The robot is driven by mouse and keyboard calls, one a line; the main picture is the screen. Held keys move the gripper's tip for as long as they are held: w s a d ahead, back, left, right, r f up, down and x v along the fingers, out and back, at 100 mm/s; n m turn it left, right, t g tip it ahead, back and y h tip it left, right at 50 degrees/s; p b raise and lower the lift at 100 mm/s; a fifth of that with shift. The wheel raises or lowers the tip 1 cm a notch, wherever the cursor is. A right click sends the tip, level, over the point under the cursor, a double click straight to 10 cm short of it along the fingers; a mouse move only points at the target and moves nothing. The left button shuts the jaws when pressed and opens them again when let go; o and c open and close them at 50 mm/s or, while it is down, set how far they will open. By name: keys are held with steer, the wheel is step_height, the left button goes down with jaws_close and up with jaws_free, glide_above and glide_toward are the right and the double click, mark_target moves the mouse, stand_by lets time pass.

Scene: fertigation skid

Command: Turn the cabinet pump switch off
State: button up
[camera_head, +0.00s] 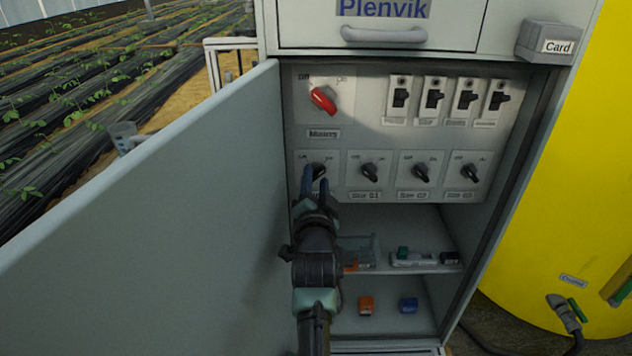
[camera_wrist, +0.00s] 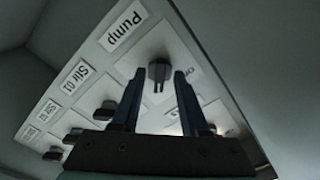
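The pump switch is a small black rotary knob (camera_head: 319,170) at the left end of the lower row on the cabinet panel (camera_head: 400,135). It also shows in the wrist view (camera_wrist: 159,71), on a pale plate next to the label "Pump" (camera_wrist: 123,25). My gripper (camera_head: 315,183) is at this knob. In the wrist view its two dark fingers (camera_wrist: 159,76) stand one on each side of the knob, open, with a small gap visible on both sides. The gripper partly hides the knob and its label in the head view.
A red rotary switch (camera_head: 323,100) sits above; several similar black knobs (camera_head: 370,172) lie to the right, with breakers (camera_head: 433,98) above them. The open cabinet door (camera_head: 150,210) stands close on the left. Shelves below hold small items, including an orange block (camera_head: 366,305).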

jaws_close()
steer(key=shift+n, duration=0.4)
steer(key=n, duration=0.8)
steer(key=shift+p, duration=0.3)
steer(key=n, duration=0.5)
steer(key=shift+d+p, duration=0.1)
steer(key=shift+p, duration=0.25)
steer(key=shift+f+n+p, duration=0.1)
steer(key=shift+n+p, duration=0.2)
steer(key=shift+n, duration=1.7)
steer(key=shift+o, duration=0.4)
jaws_free()
